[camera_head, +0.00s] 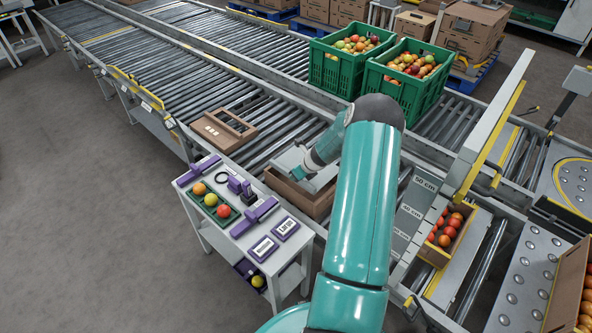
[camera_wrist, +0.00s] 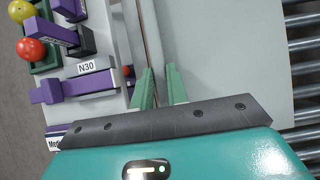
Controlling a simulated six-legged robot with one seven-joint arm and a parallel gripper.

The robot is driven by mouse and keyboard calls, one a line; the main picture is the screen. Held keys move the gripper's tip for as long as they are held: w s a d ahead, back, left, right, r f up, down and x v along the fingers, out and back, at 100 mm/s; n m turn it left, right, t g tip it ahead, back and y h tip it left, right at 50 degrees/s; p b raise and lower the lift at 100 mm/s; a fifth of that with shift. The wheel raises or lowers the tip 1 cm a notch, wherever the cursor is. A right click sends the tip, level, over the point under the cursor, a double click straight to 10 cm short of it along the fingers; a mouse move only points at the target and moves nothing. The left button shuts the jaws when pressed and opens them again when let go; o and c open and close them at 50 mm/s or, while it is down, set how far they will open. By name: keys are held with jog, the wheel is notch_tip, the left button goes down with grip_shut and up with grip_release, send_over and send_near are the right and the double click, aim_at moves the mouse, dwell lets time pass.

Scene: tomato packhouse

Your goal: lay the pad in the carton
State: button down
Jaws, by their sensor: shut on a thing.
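The pad (camera_head: 288,159) is a flat pale grey sheet. In the wrist view the pad (camera_wrist: 230,60) fills the right half, and my gripper (camera_wrist: 159,80) is shut on its left edge. In the head view my gripper (camera_head: 298,174) is over the open brown carton (camera_head: 300,199), with the pad at the carton's mouth. The carton's inside is mostly hidden by the pad and my arm. In the wrist view a thin brown edge, probably the carton's wall, runs beside the pad. I cannot tell whether the pad touches the carton floor.
A white side table (camera_head: 247,243) with sample fruit and purple fixtures stands left of the carton. A brown tray (camera_head: 223,129) lies on the roller conveyor (camera_head: 165,85) behind it. Green crates of tomatoes (camera_head: 343,75) stand farther back. A tomato-filled box (camera_head: 437,249) is right of my arm.

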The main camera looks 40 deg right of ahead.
aim_at(299, 183)
jog(key=shift+s+f, duration=0.15)
jog(key=shift+f, duration=2.15)
jog(key=shift+s+a+f, duration=0.1)
jog(key=shift+a+f, duration=0.05)
jog(key=c, duration=1.3)
grip_release()
jog(key=shift+f, duration=0.1)
jog(key=c, duration=0.3)
jog(key=shift+s, duration=0.1)
jog(key=shift+w+r, duration=0.15)
jog(key=shift+r, duration=1.5)
jog(key=shift+w+r, duration=0.1)
jog(key=shift+r, duration=1.5)
